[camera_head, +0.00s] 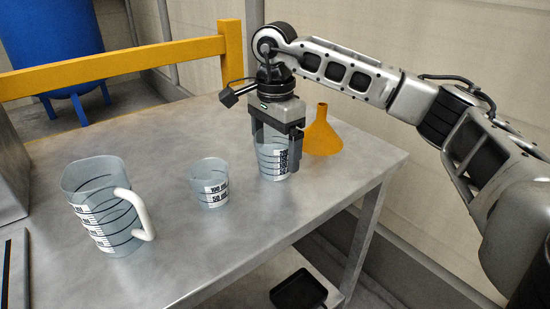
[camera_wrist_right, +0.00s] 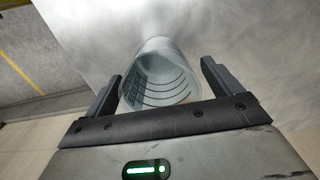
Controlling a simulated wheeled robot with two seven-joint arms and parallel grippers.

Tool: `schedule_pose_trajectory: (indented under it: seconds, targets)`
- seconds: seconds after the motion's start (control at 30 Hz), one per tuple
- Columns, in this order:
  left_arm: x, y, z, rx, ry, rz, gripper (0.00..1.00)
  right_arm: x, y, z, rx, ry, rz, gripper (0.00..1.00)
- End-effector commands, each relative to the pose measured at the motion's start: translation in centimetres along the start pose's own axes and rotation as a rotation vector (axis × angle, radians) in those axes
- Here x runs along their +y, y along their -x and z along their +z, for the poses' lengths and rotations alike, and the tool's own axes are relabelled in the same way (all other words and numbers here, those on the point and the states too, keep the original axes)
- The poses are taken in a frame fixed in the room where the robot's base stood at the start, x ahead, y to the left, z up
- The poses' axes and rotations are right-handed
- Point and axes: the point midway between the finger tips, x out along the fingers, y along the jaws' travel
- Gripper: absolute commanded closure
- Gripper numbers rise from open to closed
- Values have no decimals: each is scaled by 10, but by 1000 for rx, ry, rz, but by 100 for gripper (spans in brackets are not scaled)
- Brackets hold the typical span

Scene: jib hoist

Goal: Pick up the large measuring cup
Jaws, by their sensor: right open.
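The large measuring cup (camera_head: 272,160), clear with black scale marks and no handle, stands upright on the metal table in the head view. My right gripper (camera_head: 277,138) is open and points down over it from above. In the right wrist view the cup (camera_wrist_right: 160,78) lies between the two spread fingers of the gripper (camera_wrist_right: 157,78), with its open rim toward the palm. I cannot tell whether either finger touches the wall. The cup looks empty. My left gripper is not in view.
A small measuring cup (camera_head: 210,187) stands to the left, and a larger jug with a white handle (camera_head: 100,205) farther left. An orange funnel (camera_head: 322,136) stands close behind the cup on the right. A yellow rail (camera_head: 110,65) runs behind the table (camera_head: 240,245). The table's front middle is bare.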

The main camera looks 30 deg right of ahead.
Motion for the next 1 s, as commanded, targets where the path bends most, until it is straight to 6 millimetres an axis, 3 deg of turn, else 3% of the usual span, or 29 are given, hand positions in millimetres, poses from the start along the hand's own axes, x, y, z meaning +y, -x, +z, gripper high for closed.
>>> schedule_pose_trajectory:
  seconds: [0.17,0.33,0.73,1.0]
  targets:
    - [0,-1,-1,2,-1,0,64,0,0,0,0,0,0,12]
    - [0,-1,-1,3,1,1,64,0,0,0,0,0,0,57]
    - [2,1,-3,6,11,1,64,0,6,0,-1,0,-2,58]
    - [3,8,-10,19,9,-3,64,4,42,5,-2,4,-5,58]
